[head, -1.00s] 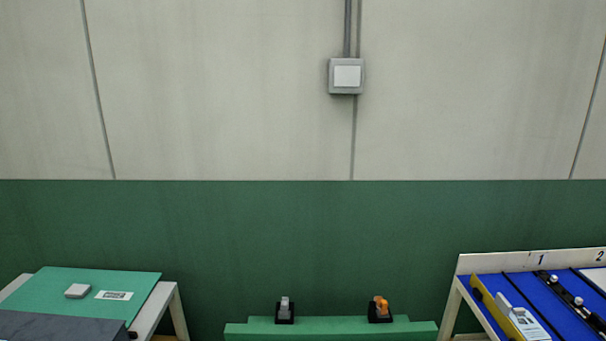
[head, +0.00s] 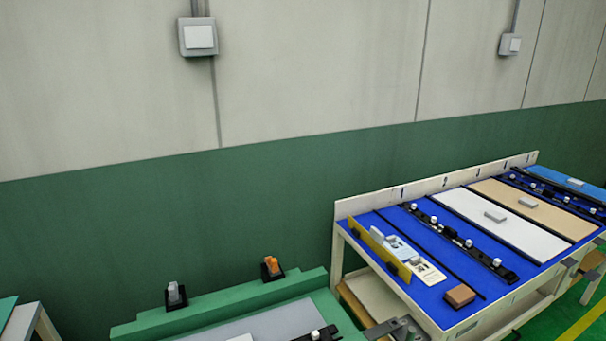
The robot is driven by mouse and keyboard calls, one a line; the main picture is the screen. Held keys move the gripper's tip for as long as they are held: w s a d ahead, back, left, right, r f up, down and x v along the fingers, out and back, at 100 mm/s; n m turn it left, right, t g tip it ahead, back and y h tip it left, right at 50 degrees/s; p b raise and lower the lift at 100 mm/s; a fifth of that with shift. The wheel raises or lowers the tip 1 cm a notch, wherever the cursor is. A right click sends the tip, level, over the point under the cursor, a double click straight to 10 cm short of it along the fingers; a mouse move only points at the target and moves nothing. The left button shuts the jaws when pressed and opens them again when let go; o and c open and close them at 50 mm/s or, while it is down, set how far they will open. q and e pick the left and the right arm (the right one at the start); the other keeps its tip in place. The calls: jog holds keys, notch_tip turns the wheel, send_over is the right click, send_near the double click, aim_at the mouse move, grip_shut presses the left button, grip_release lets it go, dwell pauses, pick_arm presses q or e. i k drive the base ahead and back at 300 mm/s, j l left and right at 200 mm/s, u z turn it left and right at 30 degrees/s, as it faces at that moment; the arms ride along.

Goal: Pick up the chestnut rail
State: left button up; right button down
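I cannot make out a clear chestnut-coloured rail in the head view. A short reddish-brown block (head: 460,295) lies at the front edge of the blue-topped table on the right. Long dark rails with white knobs (head: 457,238) lie on the same table, between flat boards. None of them looks chestnut. Neither of my grippers can be made out in the view.
The blue-topped table (head: 380,222) also holds a yellow strip (head: 383,250), a white board (head: 500,226) and a tan board (head: 560,212). A green stand (head: 215,312) with black holders is at lower centre. A grey part (head: 402,328), unclear to me, shows beside the table.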

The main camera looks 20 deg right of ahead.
aim_at(509, 278)
jog(key=z, duration=1.7)
jog(key=l+u, duration=0.1)
jog(key=u, duration=0.45)
jog(key=i+l+u, duration=0.2)
jog(key=l+u, duration=0.25)
jog(key=l, duration=0.35)
jog(key=l+u, duration=0.45)
jog(key=l, duration=0.3)
jog(key=i+l, duration=0.05)
